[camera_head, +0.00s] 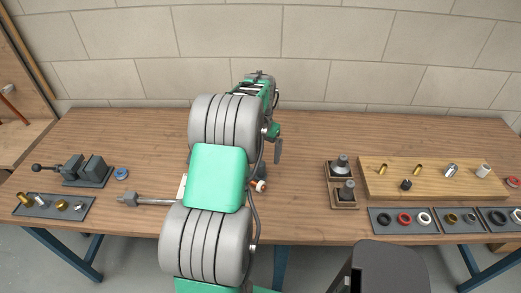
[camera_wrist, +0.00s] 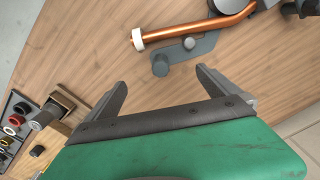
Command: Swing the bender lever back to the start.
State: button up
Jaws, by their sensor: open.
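The bender shows in part at the top right of the wrist view, as a grey metal body (camera_wrist: 268,5). A bent copper pipe (camera_wrist: 215,25) with a white end (camera_wrist: 138,39) runs from it. A dark grey bar (camera_wrist: 190,48) with a round knob (camera_wrist: 160,65) lies beside the pipe; I cannot tell if it is the lever. My gripper (camera_wrist: 161,84) is open and empty, its fingers apart from the bar and knob. In the head view my arm hides most of the bender; the pipe's end (camera_head: 260,186) shows. A grey rod (camera_head: 155,201) sticks out left of my arm.
A vise (camera_head: 87,172) and a tray of fittings (camera_head: 52,213) are at the left of the workbench (camera_head: 310,132). A wooden board (camera_head: 435,185) with fittings, a holder with two dark parts (camera_head: 342,181) and ring trays are at the right. The bench behind my arm is clear.

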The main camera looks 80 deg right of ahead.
aim_at(261, 161)
jog(key=shift+f+b, duration=2.1)
jog(key=shift+f, duration=1.75)
jog(key=shift+c, duration=0.4)
jog(key=c, duration=1.3)
jog(key=shift+w+d, duration=0.1)
jog(key=shift+w+d+n, duration=0.15)
jog(key=shift+d+n, duration=0.15)
jog(key=shift+d, duration=0.05)
jog(key=shift+w+d+n, duration=0.2)
jog(key=shift+d+n, duration=0.1)
jog(key=shift+d, duration=0.15)
jog(key=shift+w+d+n, duration=0.15)
jog(key=shift+d+n, duration=0.15)
jog(key=shift+d, duration=0.15)
